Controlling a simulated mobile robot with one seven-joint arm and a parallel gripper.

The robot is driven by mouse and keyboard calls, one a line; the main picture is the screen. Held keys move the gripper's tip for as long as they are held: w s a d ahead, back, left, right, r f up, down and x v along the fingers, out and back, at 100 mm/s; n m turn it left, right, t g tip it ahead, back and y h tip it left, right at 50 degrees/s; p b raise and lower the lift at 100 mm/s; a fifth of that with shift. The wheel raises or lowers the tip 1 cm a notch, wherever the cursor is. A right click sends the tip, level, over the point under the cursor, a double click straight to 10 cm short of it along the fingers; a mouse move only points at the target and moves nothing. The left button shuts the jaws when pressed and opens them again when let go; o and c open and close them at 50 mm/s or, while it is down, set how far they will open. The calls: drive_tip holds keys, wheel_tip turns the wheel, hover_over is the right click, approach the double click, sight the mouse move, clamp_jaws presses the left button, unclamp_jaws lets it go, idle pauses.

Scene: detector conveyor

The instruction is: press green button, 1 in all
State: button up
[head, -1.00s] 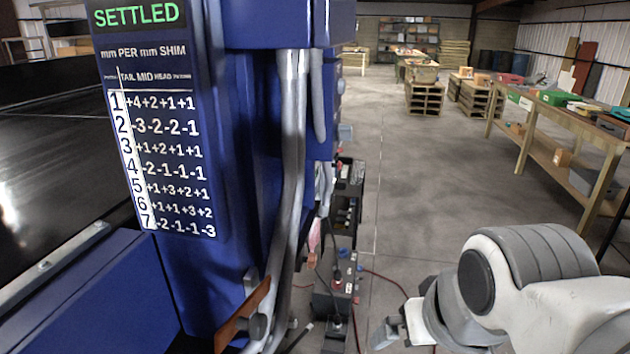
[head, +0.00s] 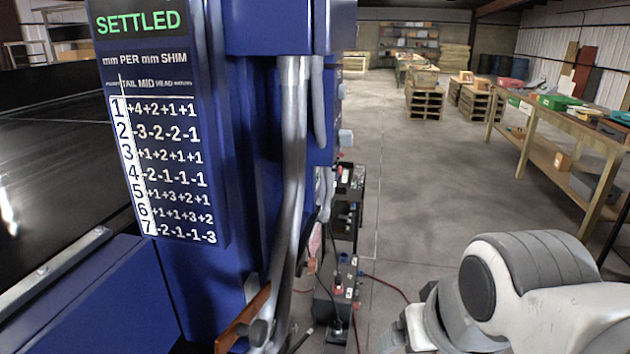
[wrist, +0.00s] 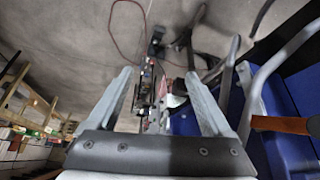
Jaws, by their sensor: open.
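I cannot make out a green button in either view. The blue machine (head: 270,150) stands at the left in the head view, with a display (head: 140,22) reading SETTLED in green letters and a white-on-blue number table (head: 165,170) below it. My gripper (wrist: 159,75) is open and empty in the wrist view, its two fingers apart over the concrete floor, with part of the blue machine to the right. In the head view my arm is at the lower right, apart from the machine; the fingers are not clearly visible there.
A black conveyor belt (head: 60,150) lies at the far left. Grey conduits (head: 292,180) and an orange-brown lever (head: 245,316) stick out from the machine. Dark boxes with red cables (head: 340,290) sit on the floor beside it. A wooden workbench (head: 560,150) stands right; the middle floor is clear.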

clamp_jaws()
idle(1.4)
